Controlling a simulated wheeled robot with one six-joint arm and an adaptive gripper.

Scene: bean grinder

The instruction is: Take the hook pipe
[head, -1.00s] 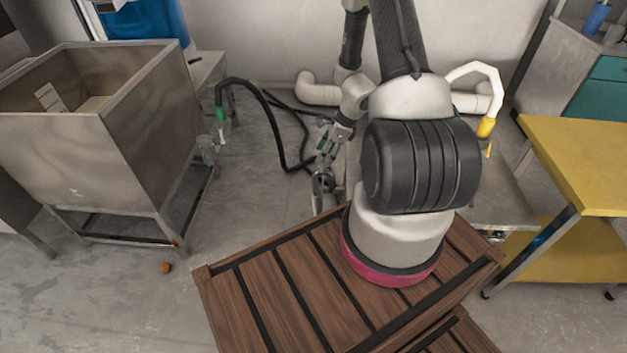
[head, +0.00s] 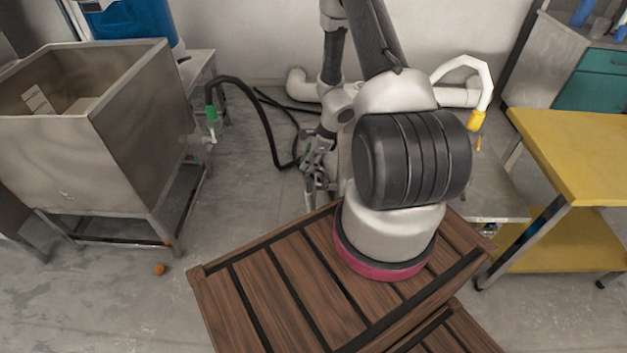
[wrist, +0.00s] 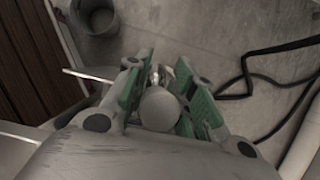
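A white curved pipe (head: 466,66) with a yellow end (head: 476,121) arches behind and to the right of my arm in the head view; it looks the most like a hook pipe. My gripper (head: 316,180) hangs down left of my arm, well left of and apart from that pipe. In the wrist view my gripper (wrist: 158,82) has its green-padded fingers spread. A round grey thing (wrist: 160,108) shows between them; I cannot tell whether it is part of my gripper. The curved pipe is not recognisable in the wrist view.
A black hose (head: 262,115) with a green end (head: 210,112) hangs by the steel hopper (head: 150,130). A yellow table (head: 580,150) stands right, a slatted wooden crate (head: 270,290) in front. A grey bucket (wrist: 95,14) shows in the wrist view. Floor between hopper and crate is mostly clear.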

